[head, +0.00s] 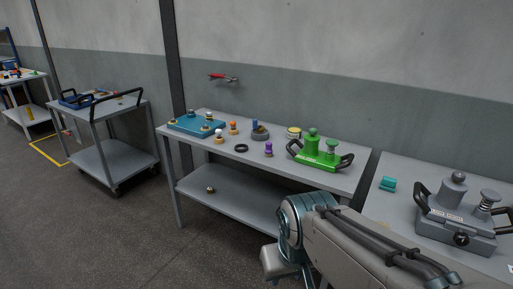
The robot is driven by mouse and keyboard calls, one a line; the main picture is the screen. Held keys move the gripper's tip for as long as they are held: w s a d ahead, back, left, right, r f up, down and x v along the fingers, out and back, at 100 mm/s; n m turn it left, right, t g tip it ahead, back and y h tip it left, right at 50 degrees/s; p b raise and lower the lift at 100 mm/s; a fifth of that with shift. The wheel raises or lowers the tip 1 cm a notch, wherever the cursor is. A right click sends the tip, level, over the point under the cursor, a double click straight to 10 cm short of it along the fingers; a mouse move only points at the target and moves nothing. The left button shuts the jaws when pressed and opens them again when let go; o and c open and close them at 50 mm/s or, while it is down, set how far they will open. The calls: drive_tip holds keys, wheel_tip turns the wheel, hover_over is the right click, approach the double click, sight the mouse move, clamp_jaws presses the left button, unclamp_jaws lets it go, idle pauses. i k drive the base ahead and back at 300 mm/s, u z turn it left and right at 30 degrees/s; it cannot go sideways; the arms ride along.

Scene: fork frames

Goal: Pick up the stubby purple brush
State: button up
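A small, stubby purple piece (269,149) stands upright on the grey workbench (225,157), near its front edge and left of the green device. It looks like the purple brush, but it is too small to make out bristles. My arm (345,245) reaches in from the lower right and bends at a teal and grey joint in front of the bench. I do not make out gripper fingers. The arm is apart from the purple piece.
A green handled device (319,152) stands right of the purple piece. A black ring (241,148), an orange-topped piece (233,128), a blue-topped piece (259,131) and a teal tray (196,124) lie left. A grey device (458,218) is on the right table. A cart (112,150) stands left.

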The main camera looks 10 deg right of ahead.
sight(268, 152)
drive_tip(key=u, duration=0.5)
drive_tip(key=i, duration=2.2)
drive_tip(key=z, duration=1.15)
drive_tip(key=i, duration=0.4)
drive_tip(key=z, duration=0.3)
